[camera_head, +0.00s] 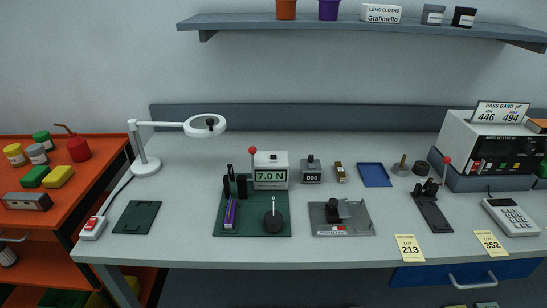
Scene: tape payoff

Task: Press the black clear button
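No gripper of mine shows in the head view. I cannot single out a button labelled clear at this size. Small dark and coloured controls show on the front of the white instrument (485,150) at the right, beneath a pass band card (502,114) reading 446 and 494. A grey counter (311,174) near the bench middle has a dark knob on top and a display that seems to read 000. A white force gauge (272,160) reading 7.0 N stands on a green base (255,222). A keypad device (510,216) lies at the right.
The grey bench (180,205) holds a magnifier lamp (147,160), a green mat (137,217), a grey fixture (340,217), a blue tray (374,174) and a black lever fixture (432,210). Lot cards 213 (409,248) and 352 (490,243) hang at the front edge. An orange cart (75,195) stands left.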

